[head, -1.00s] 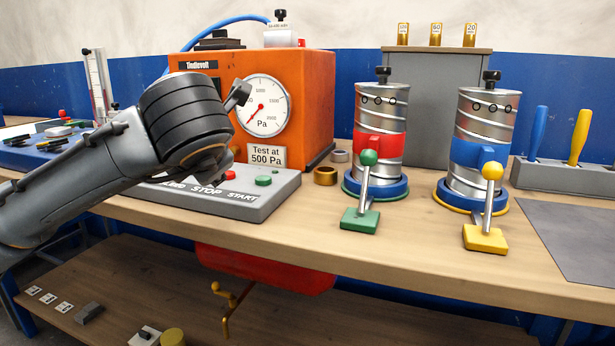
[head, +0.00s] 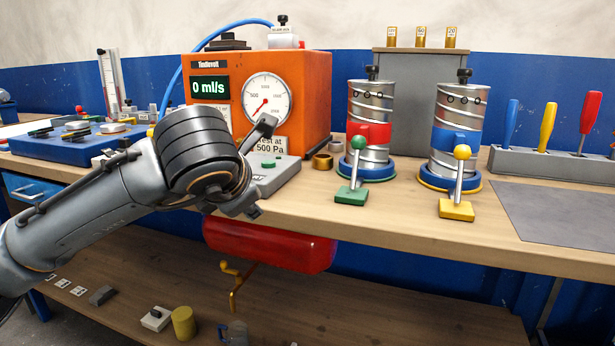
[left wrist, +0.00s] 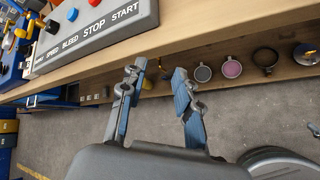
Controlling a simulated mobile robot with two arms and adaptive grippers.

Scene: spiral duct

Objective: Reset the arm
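My left arm comes in from the left in the head view, in front of the workbench. My left gripper (head: 252,168) is mostly hidden there behind its dark wrist joint, near the bench's front edge and the control box. In the left wrist view my left gripper (left wrist: 157,82) shows two blue-padded fingers spread apart with nothing between them. They are below the bench edge, apart from the control box (left wrist: 95,25) with its buttons. My right gripper is in neither view.
An orange Tindlevolt tester (head: 285,68) stands behind my arm. Two metal duct cylinders stand to its right, with a green-based lever (head: 352,195) and a yellow-based lever (head: 457,210) in front. A red tank (head: 280,248) hangs under the bench. Several mugs (left wrist: 232,68) sit on the lower shelf.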

